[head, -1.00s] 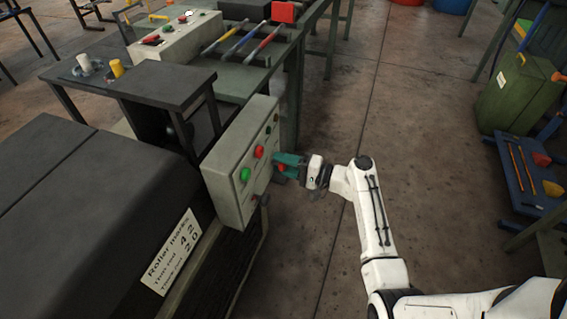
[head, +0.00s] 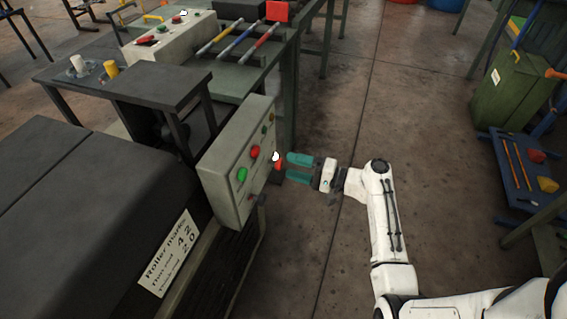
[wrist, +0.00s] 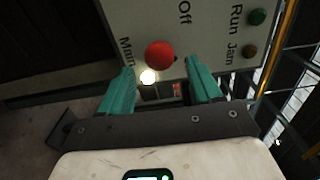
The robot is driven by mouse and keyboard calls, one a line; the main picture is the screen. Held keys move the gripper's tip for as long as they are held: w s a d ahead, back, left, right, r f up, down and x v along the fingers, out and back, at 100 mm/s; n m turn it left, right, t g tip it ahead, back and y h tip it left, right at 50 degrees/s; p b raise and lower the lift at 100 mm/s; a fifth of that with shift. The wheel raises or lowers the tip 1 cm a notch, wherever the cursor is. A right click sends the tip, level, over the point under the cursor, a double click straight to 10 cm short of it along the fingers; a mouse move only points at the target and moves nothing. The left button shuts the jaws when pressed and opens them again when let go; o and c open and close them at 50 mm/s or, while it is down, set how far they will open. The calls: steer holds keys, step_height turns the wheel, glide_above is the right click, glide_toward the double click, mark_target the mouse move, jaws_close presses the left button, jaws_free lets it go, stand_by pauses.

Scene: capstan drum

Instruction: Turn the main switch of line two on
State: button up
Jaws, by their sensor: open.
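A grey control box (head: 218,181) stands beside the dark machine. Its face carries a green button (head: 242,174), a red button (head: 255,151), a glowing white lamp (head: 276,156) and a red part (head: 278,166) just left of my fingertips. My gripper (head: 290,168) is open, its teal fingers pointing at the box and apart from that red part. In the wrist view, a round red knob (wrist: 159,55) and the glowing lamp (wrist: 148,76) lie between the fingers, near the words "Main" and "Off". A smaller red part (wrist: 177,90) shows below, partly hidden. The line number is not readable.
Another control box (head: 165,38) with red buttons stands on the back bench, beside coloured rollers (head: 240,42). A black cover with a "Roller marks" sign (head: 168,253) is at left. A green bin (head: 513,88) and blue cart (head: 520,176) are right.

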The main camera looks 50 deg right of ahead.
steer(key=v, duration=0.6)
stand_by(0.5)
steer(key=s+a+f+n+g+p, duration=0.1)
steer(key=s+a+n+g+p, duration=0.25)
steer(key=a+g, duration=0.35)
steer(key=s+a+f+n+g+p, duration=0.25)
steer(key=s+a+n+g, duration=0.2)
steer(key=a, duration=0.45)
steer(key=s+a+r+n+g+h+p, duration=0.3)
steer(key=s+r+n+g+h+p, duration=0.1)
steer(key=s+r, duration=0.5)
steer(key=shift+r+n+h+p, duration=0.3)
steer(key=shift+n+h+p, duration=0.3)
steer(key=shift+n+h, duration=0.45)
steer(key=shift+s+g, duration=0.15)
steer(key=shift+g, duration=0.1)
